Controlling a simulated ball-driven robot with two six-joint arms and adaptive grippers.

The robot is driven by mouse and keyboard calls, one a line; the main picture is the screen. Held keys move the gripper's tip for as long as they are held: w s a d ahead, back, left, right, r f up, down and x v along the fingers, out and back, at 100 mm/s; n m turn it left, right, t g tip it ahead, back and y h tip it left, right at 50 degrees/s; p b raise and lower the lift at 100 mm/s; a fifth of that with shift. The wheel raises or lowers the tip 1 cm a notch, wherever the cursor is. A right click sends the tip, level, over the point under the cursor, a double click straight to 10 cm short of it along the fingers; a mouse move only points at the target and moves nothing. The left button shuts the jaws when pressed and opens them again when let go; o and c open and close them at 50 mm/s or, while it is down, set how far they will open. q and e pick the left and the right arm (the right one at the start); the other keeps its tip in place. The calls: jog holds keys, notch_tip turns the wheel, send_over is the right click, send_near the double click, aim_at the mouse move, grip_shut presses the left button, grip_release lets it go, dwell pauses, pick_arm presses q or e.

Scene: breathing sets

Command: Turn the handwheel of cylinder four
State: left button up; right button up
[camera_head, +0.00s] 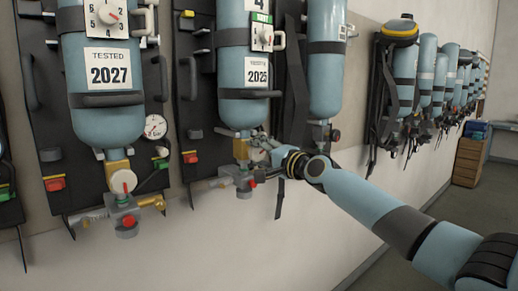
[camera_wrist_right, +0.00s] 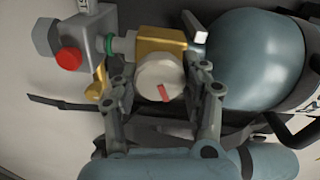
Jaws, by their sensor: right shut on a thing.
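A blue cylinder (camera_head: 244,72) hangs on the wall in the middle of the head view, with a tag reading 4 (camera_head: 259,4) at its top and a label reading 2025 (camera_head: 257,73). Below its neck is a brass valve. In the right wrist view the brass valve body (camera_wrist_right: 150,42) carries a round pale handwheel (camera_wrist_right: 160,76) with a red mark. My right gripper (camera_head: 262,156) is at this valve; its fingers (camera_wrist_right: 161,80) are shut on the handwheel, one on each side. In the head view the gripper mostly hides the handwheel. My left gripper is not in view.
A cylinder (camera_head: 105,115) labelled 2027 hangs to the left, with its own handwheel (camera_head: 123,181) and gauge (camera_head: 155,126). Another cylinder (camera_head: 326,85) hangs to the right. A red knob (camera_wrist_right: 68,59) sits beside the valve. More sets line the wall; a wooden crate (camera_head: 468,162) stands far right.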

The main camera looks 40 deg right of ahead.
jog(key=m+p, duration=0.1)
jog(key=m, duration=0.4)
jog(key=shift+f+m+p, duration=0.2)
jog(key=shift+m+p, duration=0.1)
jog(key=shift+p, duration=0.05)
jog(key=m, duration=0.4)
jog(key=shift+a+f, duration=0.1)
jog(key=m, duration=0.6)
jog(key=shift+m, duration=0.4)
jog(key=m, duration=0.6)
jog(key=shift+a, duration=0.15)
jog(key=shift+m, duration=0.3)
jog(key=o, duration=1.2)
jog(key=shift+c, duration=0.2)
